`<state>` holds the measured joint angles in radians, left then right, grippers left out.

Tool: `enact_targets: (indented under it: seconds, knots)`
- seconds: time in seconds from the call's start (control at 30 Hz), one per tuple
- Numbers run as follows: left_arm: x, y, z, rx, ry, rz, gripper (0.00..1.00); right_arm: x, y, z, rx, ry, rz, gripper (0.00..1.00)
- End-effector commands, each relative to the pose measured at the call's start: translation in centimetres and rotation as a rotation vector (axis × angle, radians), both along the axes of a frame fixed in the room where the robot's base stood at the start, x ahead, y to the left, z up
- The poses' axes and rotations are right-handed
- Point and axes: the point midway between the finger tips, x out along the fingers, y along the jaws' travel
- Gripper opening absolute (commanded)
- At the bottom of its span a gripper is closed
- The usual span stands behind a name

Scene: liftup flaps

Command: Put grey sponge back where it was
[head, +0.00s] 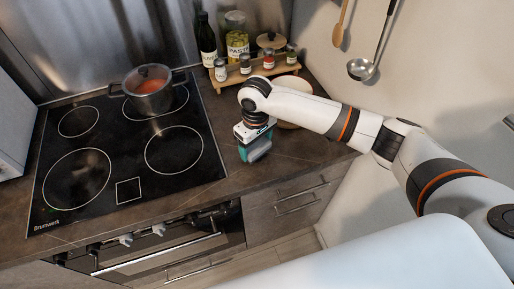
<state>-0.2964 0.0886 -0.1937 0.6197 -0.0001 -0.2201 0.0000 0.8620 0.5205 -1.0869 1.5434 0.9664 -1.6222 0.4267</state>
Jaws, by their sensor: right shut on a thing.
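My right gripper (254,146) points down over the dark countertop to the right of the stove. It is shut on a small block with grey and teal on it, which I take to be the grey sponge (258,153). The gripper covers part of the block, and I cannot tell whether it touches the counter. My left gripper is not in view.
The counter's front right is clear.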

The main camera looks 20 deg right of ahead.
Motion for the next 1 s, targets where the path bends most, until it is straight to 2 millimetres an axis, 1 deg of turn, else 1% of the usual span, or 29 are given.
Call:
enact_targets:
  seconds: [0.1,0.2,0.3,0.57,0.6,0.67,0.7,1.0]
  knots:
    - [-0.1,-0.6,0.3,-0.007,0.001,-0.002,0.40,0.0,0.0,-1.7,0.000,0.003,-0.002,0.55]
    - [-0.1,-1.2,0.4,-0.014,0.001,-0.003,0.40,0.0,0.0,-2.5,0.000,0.001,-0.001,0.55]
    - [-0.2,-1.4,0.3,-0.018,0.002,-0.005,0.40,0.0,0.0,-2.6,-0.001,0.000,-0.001,0.55]
    - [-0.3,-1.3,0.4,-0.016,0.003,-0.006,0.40,0.0,0.0,-2.9,0.000,0.001,-0.001,0.55]
    - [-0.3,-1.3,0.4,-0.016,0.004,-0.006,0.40,0.0,0.0,-2.9,0.000,0.001,-0.001,0.81]
    - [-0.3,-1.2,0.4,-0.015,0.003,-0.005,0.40,0.0,0.0,-2.9,0.000,0.001,-0.001,0.91]
    - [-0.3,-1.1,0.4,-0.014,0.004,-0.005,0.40,0.0,0.0,-2.9,0.000,0.001,-0.001,0.98]
    - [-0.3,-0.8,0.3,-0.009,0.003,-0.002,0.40,0.0,0.0,-2.7,0.000,0.000,-0.001,0.98]
